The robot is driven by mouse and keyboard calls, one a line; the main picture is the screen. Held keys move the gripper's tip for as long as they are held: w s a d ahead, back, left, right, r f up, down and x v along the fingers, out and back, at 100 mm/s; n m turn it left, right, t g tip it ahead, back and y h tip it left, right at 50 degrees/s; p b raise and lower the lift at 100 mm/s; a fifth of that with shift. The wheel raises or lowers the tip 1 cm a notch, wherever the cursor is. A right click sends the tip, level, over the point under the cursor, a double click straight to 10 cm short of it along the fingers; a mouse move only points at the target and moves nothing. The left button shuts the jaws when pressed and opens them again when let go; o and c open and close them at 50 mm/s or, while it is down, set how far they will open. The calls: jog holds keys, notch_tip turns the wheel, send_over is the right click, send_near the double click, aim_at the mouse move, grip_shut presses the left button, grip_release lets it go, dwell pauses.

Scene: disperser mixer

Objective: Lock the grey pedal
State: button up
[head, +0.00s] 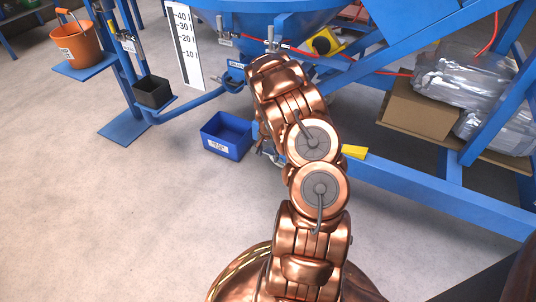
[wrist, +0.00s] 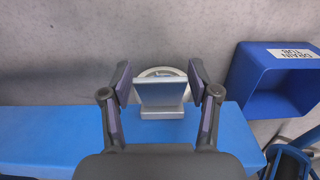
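The grey pedal (wrist: 160,92) shows in the wrist view as a flat, pale metal plate beside a blue beam (wrist: 50,135). A round white rim, perhaps a wheel, shows behind it. My gripper (wrist: 159,72) is open, with one dark finger to the left of the pedal and one to the right. Small gaps show between the fingers and the pedal; I cannot tell the depth between them. In the head view my copper arm hides the pedal and most of the gripper.
A blue drain tub (wrist: 255,85) stands right of my gripper in the wrist view; the head view shows this blue tub (head: 228,150) on the floor. A yellow piece (head: 354,152) sits by the blue frame (head: 430,195).

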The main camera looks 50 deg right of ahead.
grip_shut()
